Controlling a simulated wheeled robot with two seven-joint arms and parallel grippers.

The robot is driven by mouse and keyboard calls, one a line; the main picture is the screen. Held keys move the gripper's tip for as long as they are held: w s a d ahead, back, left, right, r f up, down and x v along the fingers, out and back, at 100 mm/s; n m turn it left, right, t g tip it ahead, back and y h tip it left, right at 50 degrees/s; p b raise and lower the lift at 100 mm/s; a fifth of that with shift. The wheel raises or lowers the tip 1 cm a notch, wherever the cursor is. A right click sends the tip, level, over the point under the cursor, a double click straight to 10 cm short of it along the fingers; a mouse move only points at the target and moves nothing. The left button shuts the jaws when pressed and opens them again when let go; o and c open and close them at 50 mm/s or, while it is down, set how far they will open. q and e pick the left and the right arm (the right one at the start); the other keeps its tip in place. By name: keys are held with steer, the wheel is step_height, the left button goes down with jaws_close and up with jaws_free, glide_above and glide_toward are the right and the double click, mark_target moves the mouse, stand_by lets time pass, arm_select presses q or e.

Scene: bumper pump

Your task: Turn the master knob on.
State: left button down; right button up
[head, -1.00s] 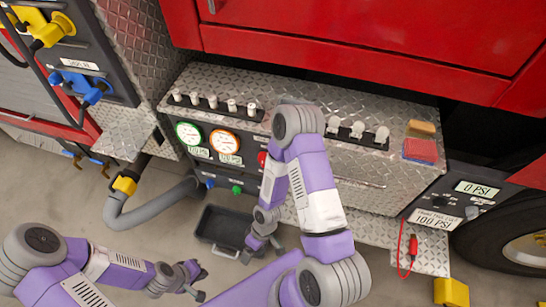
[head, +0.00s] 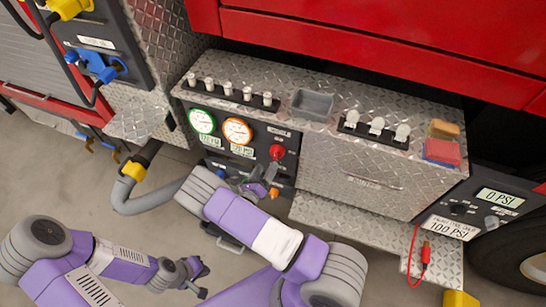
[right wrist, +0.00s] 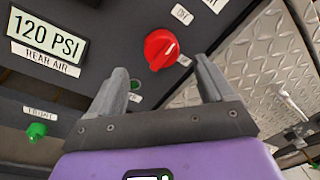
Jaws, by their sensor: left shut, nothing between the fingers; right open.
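A red knob (head: 277,152) sits on the dark control panel, right of the green-rimmed gauge (head: 202,121) and the orange-rimmed gauge (head: 237,131). In the right wrist view the knob (right wrist: 160,48) lies ahead of the fingertips, roughly between them, and nothing grips it. My left gripper (head: 197,276) is shut and empty, low over the floor and away from the panel.
A grey tray (head: 312,104), white levers (head: 377,127) and sponges (head: 441,150) sit on the metal ledge. A green knob (right wrist: 37,131) is below the "120 PSI" display (right wrist: 47,37). A grey hose (head: 150,202) curves at the left. A metal step (head: 345,222) juts out below.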

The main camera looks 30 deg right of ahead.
mark_target(274, 157)
steer(key=b+x, duration=0.1)
steer(key=x, duration=0.6)
steer(key=shift+s, duration=0.15)
steer(key=shift+f, duration=0.1)
steer(key=c, duration=1)
